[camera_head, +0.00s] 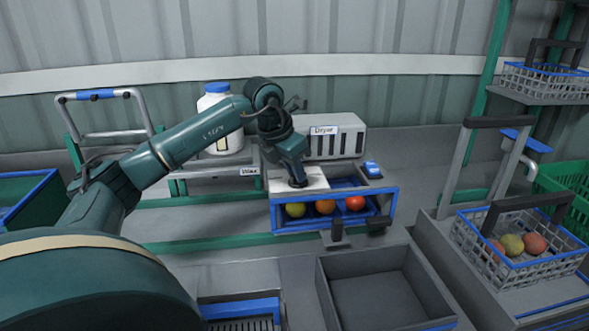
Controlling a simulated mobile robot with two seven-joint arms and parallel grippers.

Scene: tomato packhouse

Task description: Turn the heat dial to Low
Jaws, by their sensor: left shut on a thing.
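My left gripper (297,183) reaches down from the left arm to a white panel (317,184) in front of the grey dryer (348,143). Its fingers are shut at the panel's face, on what appears to be the heat dial. The dial is almost wholly hidden by the fingers, so its pointer and setting marks cannot be read. The dryer carries a "Dryer" label and dark vertical slots. My right gripper is not in view.
A blue-edged tray (334,224) with several tomatoes stands just below the panel. A white bottle with a blue cap (218,88) stands behind my arm. An empty grey bin (375,300) is in front; a wire basket (565,262) of tomatoes is at right.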

